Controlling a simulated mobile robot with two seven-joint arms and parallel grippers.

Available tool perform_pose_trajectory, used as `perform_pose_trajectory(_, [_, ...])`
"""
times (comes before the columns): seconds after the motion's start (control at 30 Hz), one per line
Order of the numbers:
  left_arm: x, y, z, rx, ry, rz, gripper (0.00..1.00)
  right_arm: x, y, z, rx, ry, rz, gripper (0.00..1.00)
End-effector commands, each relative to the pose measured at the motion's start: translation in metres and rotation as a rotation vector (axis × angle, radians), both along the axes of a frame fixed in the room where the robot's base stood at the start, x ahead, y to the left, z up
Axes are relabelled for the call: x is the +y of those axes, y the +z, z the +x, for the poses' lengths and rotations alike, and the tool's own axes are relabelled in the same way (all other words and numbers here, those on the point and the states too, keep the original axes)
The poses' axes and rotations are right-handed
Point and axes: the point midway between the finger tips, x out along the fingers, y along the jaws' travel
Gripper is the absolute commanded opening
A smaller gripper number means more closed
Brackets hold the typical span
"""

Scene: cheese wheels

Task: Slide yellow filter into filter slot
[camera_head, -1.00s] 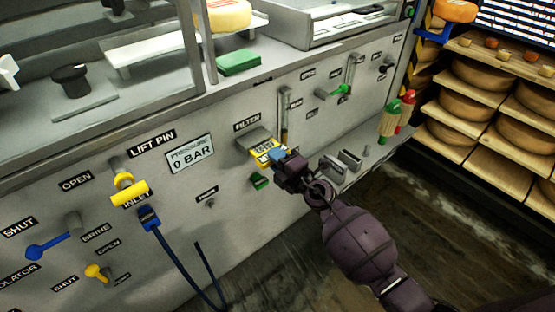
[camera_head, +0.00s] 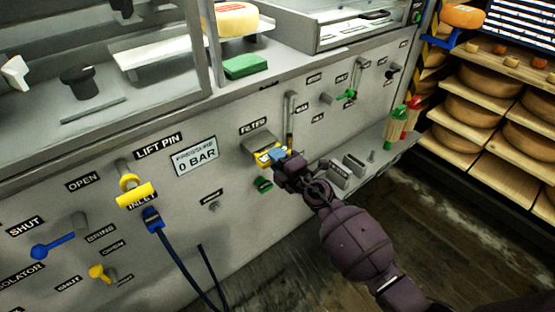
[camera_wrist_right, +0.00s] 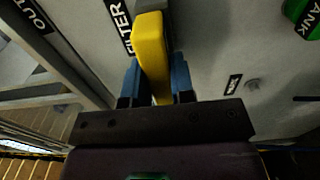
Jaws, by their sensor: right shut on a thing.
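The yellow filter (camera_head: 263,158) is at the grey filter slot (camera_head: 258,143), below the FILTER label on the machine's front panel. Its far end appears to be in the slot's mouth; how deep it sits is hard to tell. My right gripper (camera_head: 277,155) is shut on the filter's near end. My left gripper is not in view.
A green handle (camera_head: 264,185) sits just below the slot. A small ledge (camera_head: 375,165) with grey parts juts out at the right. The blue inlet hose (camera_head: 175,250) hangs at the left. Cheese shelves (camera_head: 490,130) stand at the far right.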

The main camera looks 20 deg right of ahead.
Motion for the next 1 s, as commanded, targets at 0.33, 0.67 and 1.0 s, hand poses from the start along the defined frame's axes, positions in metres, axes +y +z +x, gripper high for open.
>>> perform_pose_trajectory(0.33, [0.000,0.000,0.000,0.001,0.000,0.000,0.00,0.003,0.001,0.007,-0.001,0.000,0.000,0.00])
perform_pose_trajectory(0.67, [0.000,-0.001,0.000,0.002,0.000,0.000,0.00,0.005,0.001,0.013,-0.001,0.000,0.000,0.00])
perform_pose_trajectory(1.0, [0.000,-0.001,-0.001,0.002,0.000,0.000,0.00,0.005,0.000,0.015,-0.001,0.000,0.000,0.53])
